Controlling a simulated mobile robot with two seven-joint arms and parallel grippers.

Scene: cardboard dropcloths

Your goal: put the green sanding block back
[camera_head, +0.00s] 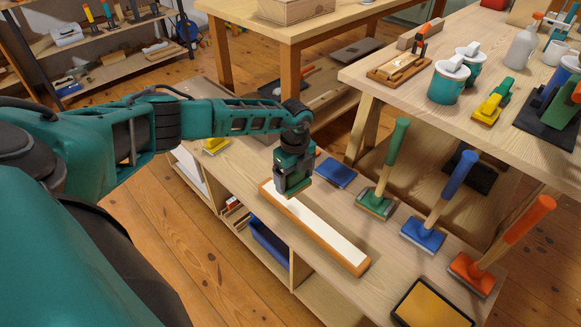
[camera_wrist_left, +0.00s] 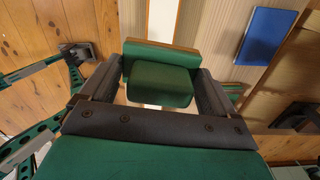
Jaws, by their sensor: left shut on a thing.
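My left gripper (camera_head: 292,188) hangs over a long, narrow wooden strip with a white top (camera_head: 325,235) on the low bench. In the left wrist view, the fingers of my left gripper (camera_wrist_left: 160,78) are shut on the green sanding block (camera_wrist_left: 158,88), which has a brown edge along its far side. The white strip (camera_wrist_left: 162,22) runs beneath it. In the head view the block is hard to tell from the green gripper, and whether it touches the strip is unclear.
A blue block (camera_head: 337,173) lies on the bench right of my gripper. Green-handled (camera_head: 395,150), blue-handled (camera_head: 458,174) and orange-handled (camera_head: 528,219) tools stand further right. A dark-framed tan pad (camera_head: 432,306) lies at front right. The higher table (camera_head: 360,75) carries teal mugs and other tools.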

